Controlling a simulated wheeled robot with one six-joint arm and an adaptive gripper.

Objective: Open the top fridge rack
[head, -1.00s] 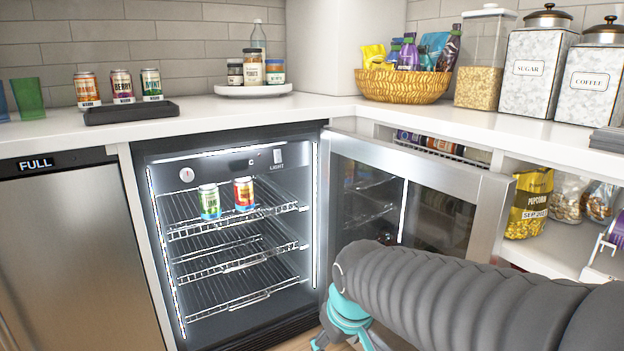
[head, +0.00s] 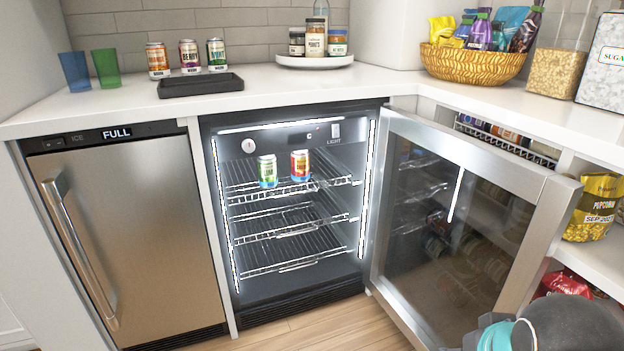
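The small fridge (head: 290,284) stands under the counter with its glass door (head: 455,215) swung open to the right. Inside are several wire racks. The top fridge rack (head: 335,178) holds a green can (head: 267,171) and a red-orange can (head: 299,166), both upright near its front edge. The top rack looks roughly in line with the racks below it. Only a teal and grey piece of my arm shows at the bottom right, in front of the open door's lower part. My gripper's fingers are outside the picture.
A closed steel ice maker (head: 125,230) with a bar handle stands left of the fridge. The open door blocks the right side, before shelves with a popcorn bag (head: 594,207). The wood floor (head: 300,328) in front of the fridge is clear.

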